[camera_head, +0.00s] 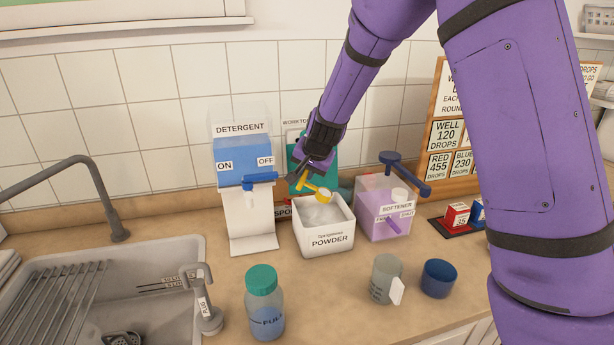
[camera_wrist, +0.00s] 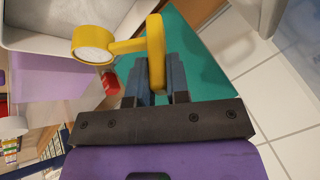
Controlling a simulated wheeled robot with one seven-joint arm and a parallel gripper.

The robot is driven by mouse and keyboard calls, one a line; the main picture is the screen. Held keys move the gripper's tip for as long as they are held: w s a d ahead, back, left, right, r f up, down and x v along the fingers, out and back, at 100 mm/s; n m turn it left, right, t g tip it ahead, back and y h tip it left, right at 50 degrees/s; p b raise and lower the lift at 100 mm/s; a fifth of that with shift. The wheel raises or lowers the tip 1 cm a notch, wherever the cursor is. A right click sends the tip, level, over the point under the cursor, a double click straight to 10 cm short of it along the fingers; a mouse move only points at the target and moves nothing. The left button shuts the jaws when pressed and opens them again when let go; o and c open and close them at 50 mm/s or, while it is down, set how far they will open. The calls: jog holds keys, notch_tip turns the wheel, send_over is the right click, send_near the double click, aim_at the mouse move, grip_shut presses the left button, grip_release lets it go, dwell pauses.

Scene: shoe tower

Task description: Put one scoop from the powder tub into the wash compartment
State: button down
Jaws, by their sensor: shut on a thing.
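The white tub labelled POWDER (camera_head: 326,240) stands on the counter, with pale powder inside. My gripper (camera_head: 303,174) is at the tub's back edge, shut on the yellow handle of the scoop (camera_head: 323,196). The scoop's round bowl is over the tub's opening; I cannot tell its exact height above the powder. In the wrist view the fingers (camera_wrist: 157,82) grip the scoop's upright handle part, and the scoop bowl (camera_wrist: 92,46) shows a whitish fill. The tub (camera_wrist: 50,38) shows at the upper left there. I see no wash compartment in either view.
The detergent dispenser (camera_head: 245,200) stands close left of the tub, the purple softener box (camera_head: 372,218) close right. A teal-capped bottle (camera_head: 263,305), a grey-green cup (camera_head: 385,280) and a blue cup (camera_head: 438,279) stand in front. The sink (camera_head: 60,260) is at left.

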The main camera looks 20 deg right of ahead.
jog(key=shift+r, duration=1.5)
